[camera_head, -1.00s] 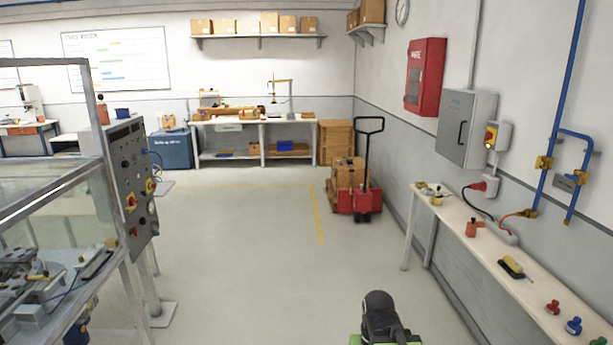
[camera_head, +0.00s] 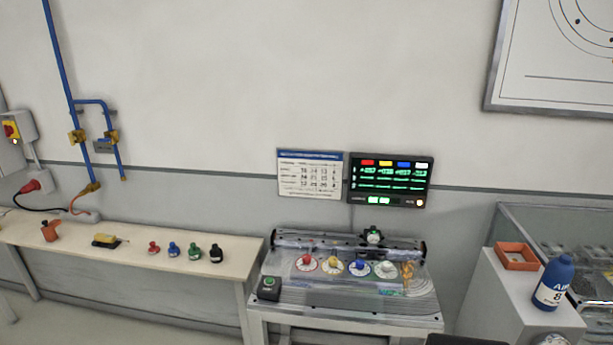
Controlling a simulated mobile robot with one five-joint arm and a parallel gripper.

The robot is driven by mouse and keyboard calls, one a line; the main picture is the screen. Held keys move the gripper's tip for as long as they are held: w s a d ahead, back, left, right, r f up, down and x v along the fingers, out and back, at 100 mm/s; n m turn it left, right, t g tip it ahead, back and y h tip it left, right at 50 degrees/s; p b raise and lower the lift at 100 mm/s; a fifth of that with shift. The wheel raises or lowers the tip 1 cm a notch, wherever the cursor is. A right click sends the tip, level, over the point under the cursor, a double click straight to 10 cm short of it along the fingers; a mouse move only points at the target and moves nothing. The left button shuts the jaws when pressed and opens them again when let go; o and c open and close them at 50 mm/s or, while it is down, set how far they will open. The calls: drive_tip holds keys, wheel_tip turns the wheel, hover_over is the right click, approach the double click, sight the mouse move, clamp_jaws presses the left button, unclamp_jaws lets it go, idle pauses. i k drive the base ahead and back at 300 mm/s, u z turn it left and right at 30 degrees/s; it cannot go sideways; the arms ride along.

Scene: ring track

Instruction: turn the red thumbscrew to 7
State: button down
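The red thumbscrew (camera_head: 306,260) is the leftmost of a row of coloured thumbscrews on a clear-fronted fixture on a small table. It sits on a round white dial; the numbers and its pointer are too small to read. To its right are a yellow thumbscrew (camera_head: 333,263), a blue one (camera_head: 359,267) and a white one (camera_head: 386,268), each on its own dial. My gripper is not visible in this view.
A display (camera_head: 390,181) and a printed chart (camera_head: 311,173) hang above the fixture. A green-button box (camera_head: 269,288) stands at its left. A bench (camera_head: 130,262) with several coloured knobs is further left. A grey cabinet (camera_head: 515,300) with an orange tray (camera_head: 516,256) and blue bottle (camera_head: 553,281) is right.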

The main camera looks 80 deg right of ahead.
sight(306, 258)
drive_tip(key=z, duration=2.55)
drive_tip(key=k, duration=0.75)
drive_tip(key=i, duration=0.75)
drive_tip(key=z, duration=0.15)
